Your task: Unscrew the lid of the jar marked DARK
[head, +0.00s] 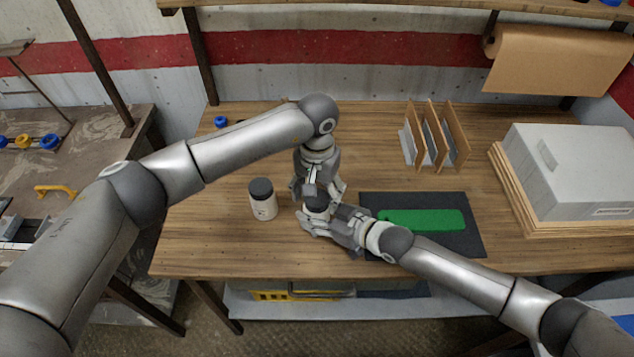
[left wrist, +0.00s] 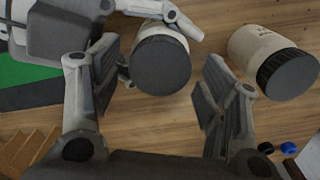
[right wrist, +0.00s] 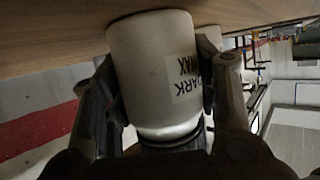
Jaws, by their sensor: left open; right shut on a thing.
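The DARK jar (right wrist: 152,68) is white, and its label, upside down in the right wrist view, reads about "DARK WAX". My right gripper (head: 318,219) is shut around its body from the side, one finger on each side. The jar stands upright on the bench. Its dark lid (left wrist: 161,64) is on and shows from above in the left wrist view. My left gripper (head: 316,191) points down over the lid, open, with one finger to each side and a gap around it. In the head view the grippers hide much of the jar.
A second white jar with a dark lid (head: 263,200) stands close by on the left. To the right lie a dark mat (head: 470,245) and a green piece (head: 422,220).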

